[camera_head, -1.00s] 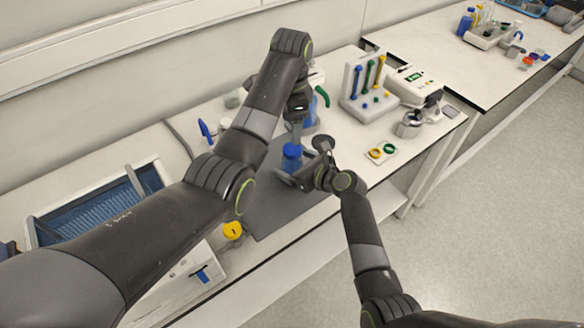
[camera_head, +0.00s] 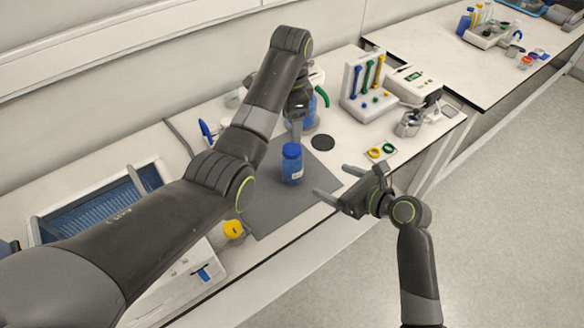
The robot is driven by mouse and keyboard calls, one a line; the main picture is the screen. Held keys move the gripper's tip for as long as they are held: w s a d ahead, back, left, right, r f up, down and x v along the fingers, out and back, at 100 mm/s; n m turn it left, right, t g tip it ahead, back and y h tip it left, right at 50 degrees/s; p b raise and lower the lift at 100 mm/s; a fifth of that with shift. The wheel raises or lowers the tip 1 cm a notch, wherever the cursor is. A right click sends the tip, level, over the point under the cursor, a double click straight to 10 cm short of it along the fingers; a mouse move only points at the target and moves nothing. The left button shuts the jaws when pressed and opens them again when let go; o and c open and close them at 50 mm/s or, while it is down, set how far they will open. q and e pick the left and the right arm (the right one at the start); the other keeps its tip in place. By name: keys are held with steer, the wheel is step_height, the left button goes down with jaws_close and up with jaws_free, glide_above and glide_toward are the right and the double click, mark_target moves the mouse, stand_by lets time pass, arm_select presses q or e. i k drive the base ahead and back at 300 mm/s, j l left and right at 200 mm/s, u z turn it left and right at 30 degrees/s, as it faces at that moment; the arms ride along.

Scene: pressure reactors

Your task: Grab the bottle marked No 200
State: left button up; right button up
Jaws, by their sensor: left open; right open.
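A blue bottle (camera_head: 292,165) with a blue cap stands upright on the grey mat (camera_head: 262,205). It has a pale label low on its side, too small to read, so I cannot tell if it is marked No 200. My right gripper (camera_head: 331,180) is open and empty, to the right of the bottle and apart from it, its fingers pointing left. My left gripper (camera_head: 297,130) is just above and behind the bottle, pointing down. Its fingers are partly hidden, and it appears open; I cannot tell if it touches the bottle.
A black disc (camera_head: 322,142) lies beside the mat. A yellow and green ring pad (camera_head: 380,152), a metal vessel (camera_head: 408,126) and a white tube rack (camera_head: 366,100) stand right. A blue-lined basin (camera_head: 95,205) and a yellow cap (camera_head: 233,229) are left. The front mat is clear.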

mark_target(291, 172)
steer(key=k+l, duration=0.35)
steer(key=l, duration=0.15)
steer(key=k+l, duration=0.4)
steer(key=l, duration=0.15)
